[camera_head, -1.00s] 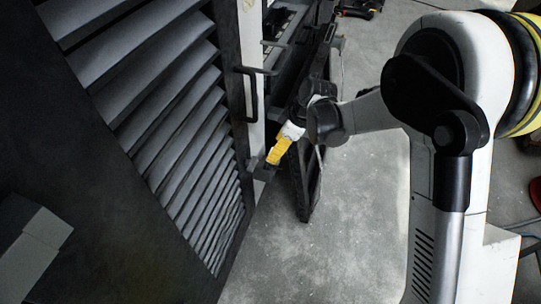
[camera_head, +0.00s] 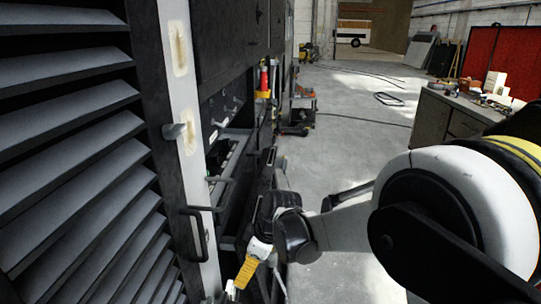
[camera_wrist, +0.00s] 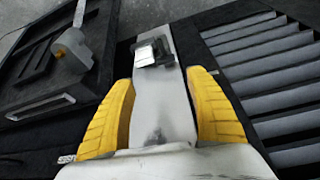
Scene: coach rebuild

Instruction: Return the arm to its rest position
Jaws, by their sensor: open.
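My arm reaches in from the right in the head view. My gripper (camera_head: 238,284) is low in the picture, beside the pale metal edge of a dark louvred coach panel (camera_head: 80,165). Its yellow finger points down and left. In the wrist view my gripper (camera_wrist: 160,80) shows two yellow fingers spread apart. A grey metal strip (camera_wrist: 165,105) with a small black latch-like block (camera_wrist: 153,52) shows between and beyond them. I cannot tell whether the fingers touch the strip. The louvred panel lies to the right there (camera_wrist: 265,75).
A black handle (camera_head: 195,232) juts from the panel edge near my arm. An open compartment (camera_head: 225,150) lies behind it. A dark framed panel (camera_wrist: 55,60) is at left in the wrist view. A cluttered bench (camera_head: 455,115) stands right. The floor (camera_head: 345,130) between is mostly clear.

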